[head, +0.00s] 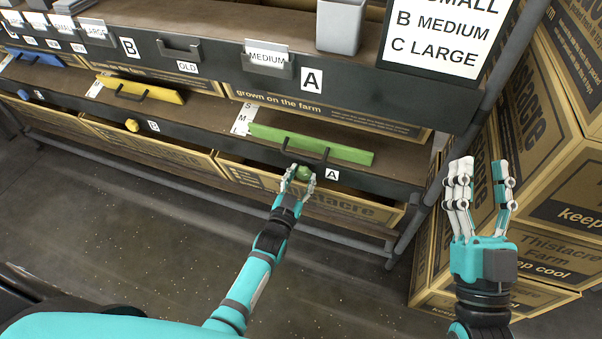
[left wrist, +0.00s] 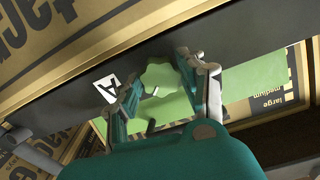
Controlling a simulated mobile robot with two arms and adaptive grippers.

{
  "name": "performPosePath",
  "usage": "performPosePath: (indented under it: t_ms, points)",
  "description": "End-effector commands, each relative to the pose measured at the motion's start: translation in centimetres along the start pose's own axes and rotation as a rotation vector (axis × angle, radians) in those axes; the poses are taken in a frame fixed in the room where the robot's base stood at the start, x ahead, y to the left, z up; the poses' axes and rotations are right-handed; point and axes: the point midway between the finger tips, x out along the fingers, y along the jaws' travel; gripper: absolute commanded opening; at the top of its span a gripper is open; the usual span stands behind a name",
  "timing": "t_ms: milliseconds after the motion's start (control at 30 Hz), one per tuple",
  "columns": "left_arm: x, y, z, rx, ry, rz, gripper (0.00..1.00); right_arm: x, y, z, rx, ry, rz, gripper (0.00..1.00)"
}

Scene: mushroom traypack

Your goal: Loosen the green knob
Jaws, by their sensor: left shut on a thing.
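The green knob (head: 303,172) sits on the front of the dark lower shelf rail, just left of the "A" label (head: 332,175). My left gripper (head: 298,181) is around the knob with its fingers closed on its sides. In the left wrist view the green knob (left wrist: 163,76) shows between the two fingers, partly hidden by them. A green bar with a black handle (head: 310,146) lies on the shelf above the knob. My right gripper (head: 480,172) is raised at the right, fingers apart and empty.
Stacked cardboard boxes (head: 545,175) fill the right side, close to my right gripper. Yellow (head: 132,125) and blue (head: 23,94) knobs sit further left on the rail. Cardboard boxes (head: 330,200) stand under the rail. The floor (head: 110,215) in front is clear.

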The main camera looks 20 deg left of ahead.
Motion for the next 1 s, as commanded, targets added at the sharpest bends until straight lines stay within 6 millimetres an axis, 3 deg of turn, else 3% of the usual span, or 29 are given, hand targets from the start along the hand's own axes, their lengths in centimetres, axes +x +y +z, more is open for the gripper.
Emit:
performPosePath:
  t_ms: [200,400,700,1000]
  points:
    - [-0.1,0.0,0.0,-0.202,-0.006,0.001,0.09,-0.5,0.6,4.0,-0.010,-0.250,0.012,0.40]
    - [-0.1,0.0,0.1,-0.387,-0.005,0.000,0.09,-1.7,1.0,6.7,-0.015,-0.419,0.021,0.40]
    - [-0.1,0.1,0.1,-0.609,-0.005,0.000,0.09,-3.1,1.4,8.8,-0.018,-0.557,0.029,0.40]
    - [-0.1,0.1,0.2,-0.728,-0.005,0.000,0.09,-3.7,1.5,9.6,-0.019,-0.610,0.033,0.40]
